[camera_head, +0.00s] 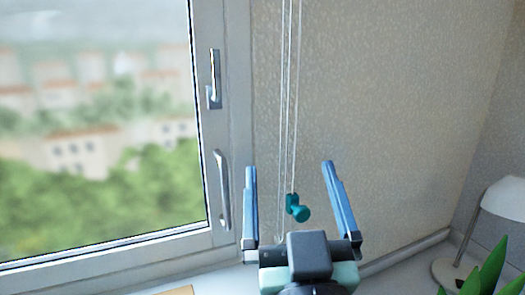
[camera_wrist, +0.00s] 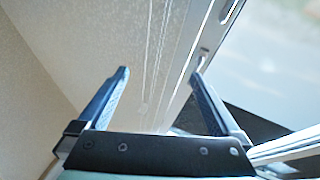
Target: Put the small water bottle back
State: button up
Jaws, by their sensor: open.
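My gripper (camera_head: 291,170) is raised in front of the wall beside a window, with its two blue fingers spread wide and nothing between them that it holds. It also shows in the wrist view (camera_wrist: 160,78), open and empty. A small teal piece (camera_head: 297,208) shows between the fingers in the head view, by the hanging cords; I cannot tell how far behind the fingers it is. No water bottle is visible in either view.
A window (camera_head: 100,130) with two grey handles (camera_head: 214,80) is at the left. Thin cords (camera_head: 287,100) hang down the patterned wall (camera_head: 400,110). A white lamp (camera_head: 502,200) and a green plant (camera_head: 487,272) stand at the lower right.

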jog(key=s+a+r+t, duration=0.1)
jog(key=s+r, duration=0.3)
jog(key=r, duration=0.5)
jog(key=s+a+r+m+t+h, duration=0.1)
jog(key=s+r+t, duration=0.3)
jog(key=r, duration=0.5)
jog(key=shift+a+r, duration=0.15)
jog(key=shift+a, duration=0.55)
notch_tip(320, 180, up, 10)
jog(key=p, duration=1)
jog(key=shift+r+p, duration=0.25)
jog(key=shift+p, duration=0.05)
jog(key=shift+f, duration=0.15)
